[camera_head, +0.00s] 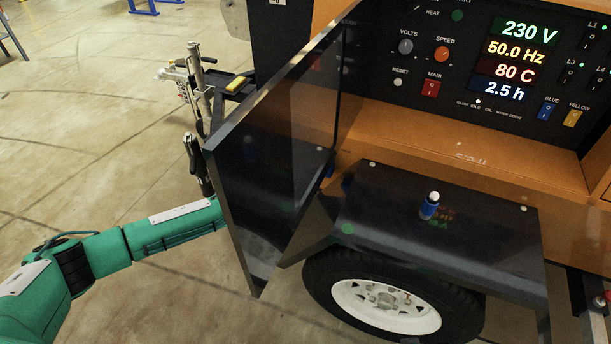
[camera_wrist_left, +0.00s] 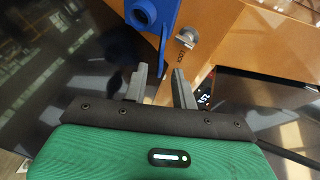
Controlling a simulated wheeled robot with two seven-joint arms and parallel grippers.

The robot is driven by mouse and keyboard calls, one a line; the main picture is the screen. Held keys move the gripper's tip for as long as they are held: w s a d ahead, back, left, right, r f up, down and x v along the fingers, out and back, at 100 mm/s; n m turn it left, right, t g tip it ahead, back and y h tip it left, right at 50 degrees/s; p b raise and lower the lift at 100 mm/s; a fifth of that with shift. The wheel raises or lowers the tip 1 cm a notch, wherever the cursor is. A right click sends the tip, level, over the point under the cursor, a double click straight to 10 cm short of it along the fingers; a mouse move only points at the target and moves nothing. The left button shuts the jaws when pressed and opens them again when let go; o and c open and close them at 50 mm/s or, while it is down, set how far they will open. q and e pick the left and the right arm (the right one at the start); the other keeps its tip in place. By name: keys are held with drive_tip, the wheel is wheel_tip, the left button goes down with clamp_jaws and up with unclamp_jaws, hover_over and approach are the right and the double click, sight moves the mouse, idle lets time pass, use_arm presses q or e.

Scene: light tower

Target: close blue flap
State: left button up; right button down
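The blue flap (camera_wrist_left: 168,22) shows at the top of the left wrist view as a blue plate with a round blue boss on its left, beside an orange panel. Its upper part is cut off by the frame, so its angle is hard to judge. In the head view my left arm (camera_head: 160,232) passes behind the open dark door (camera_head: 268,160), which hides the gripper. My right gripper is not in view.
A round metal lock (camera_wrist_left: 187,38) sits on the orange panel right of the flap. The control panel (camera_head: 460,70) is at the upper right.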

use_arm(q)
drive_tip(key=shift+x, duration=1.75)
clamp_jaws()
